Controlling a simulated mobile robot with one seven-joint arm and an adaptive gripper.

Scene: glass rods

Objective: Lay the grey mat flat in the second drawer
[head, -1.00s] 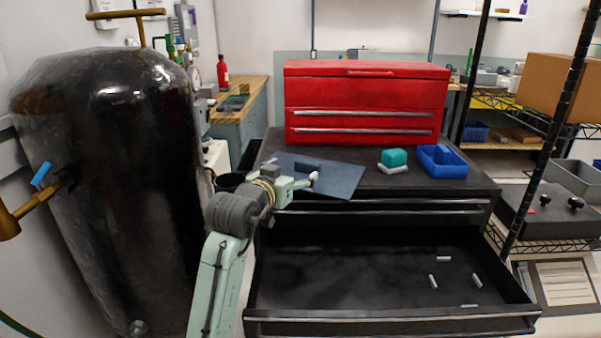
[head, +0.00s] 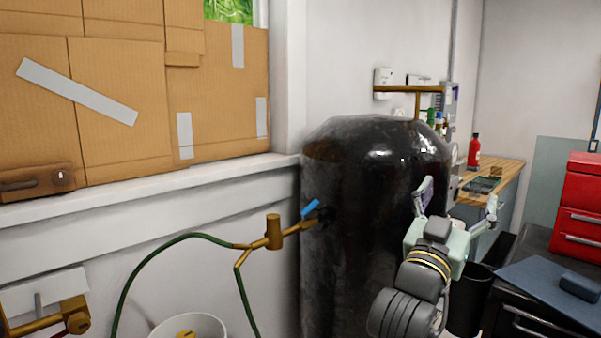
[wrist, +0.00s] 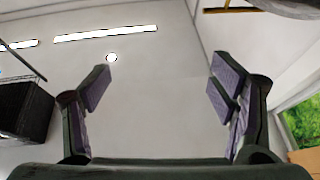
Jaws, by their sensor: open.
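The grey mat (head: 543,285) lies on the black cabinet's top at the right edge of the head view, cut off by the frame. A dark block (head: 580,288) sits on it. My gripper (head: 458,202) is raised to the left of the mat, in front of the black tank, with its fingers spread apart and nothing between them. In the wrist view my gripper (wrist: 162,88) is open and empty, facing the ceiling. Part of a closed-looking cabinet front (head: 545,325) shows at the lower right. The open drawer is outside the current views.
The large black tank (head: 345,220) stands behind my gripper, with a brass valve and green hose (head: 180,240) to its left. A dark bin (head: 468,300) is beside the cabinet. The red toolbox (head: 580,205) stands at the right edge.

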